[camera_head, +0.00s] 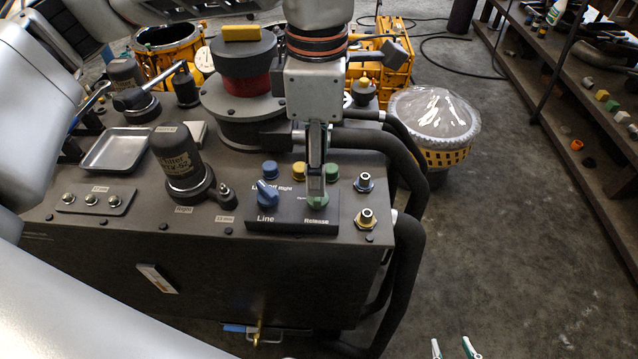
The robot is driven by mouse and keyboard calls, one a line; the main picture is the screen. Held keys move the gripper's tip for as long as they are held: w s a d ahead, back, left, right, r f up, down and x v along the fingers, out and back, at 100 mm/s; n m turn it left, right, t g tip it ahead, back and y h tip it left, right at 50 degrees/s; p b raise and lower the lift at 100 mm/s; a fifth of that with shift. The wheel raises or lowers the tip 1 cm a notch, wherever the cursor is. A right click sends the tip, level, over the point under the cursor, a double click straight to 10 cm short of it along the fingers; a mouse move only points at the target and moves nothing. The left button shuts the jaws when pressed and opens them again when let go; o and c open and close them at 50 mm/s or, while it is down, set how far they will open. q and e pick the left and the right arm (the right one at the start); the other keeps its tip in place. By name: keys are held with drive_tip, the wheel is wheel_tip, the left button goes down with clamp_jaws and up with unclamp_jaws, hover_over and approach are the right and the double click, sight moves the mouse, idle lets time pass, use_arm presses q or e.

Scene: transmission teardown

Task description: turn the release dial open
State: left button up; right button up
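The green release dial (316,201) sits on the dark control panel labelled "Release", at the panel's right end. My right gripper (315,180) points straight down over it. Its fingers are seen nearly edge-on, overlap each other, and reach the dial, covering part of it. Whether they are closed on the dial cannot be told. The blue line dial (266,193) stands to the left on the same panel, its handle tilted. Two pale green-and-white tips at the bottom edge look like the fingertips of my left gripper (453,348). They are apart with nothing between them.
Blue, yellow and green buttons (300,171) sit behind the panel. A black filter (178,160) and a metal tray (117,150) are to the left. Brass fittings (366,218) and thick black hoses (408,270) are on the right. Open floor (530,240) lies beyond the hoses.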

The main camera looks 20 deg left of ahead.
use_arm(q)
wheel_tip(320, 180, down, 6)
drive_tip(key=shift+w+b, duration=0.1)
drive_tip(key=shift+b, duration=0.2)
drive_tip(key=shift+c, duration=0.5)
drive_tip(key=c, duration=1)
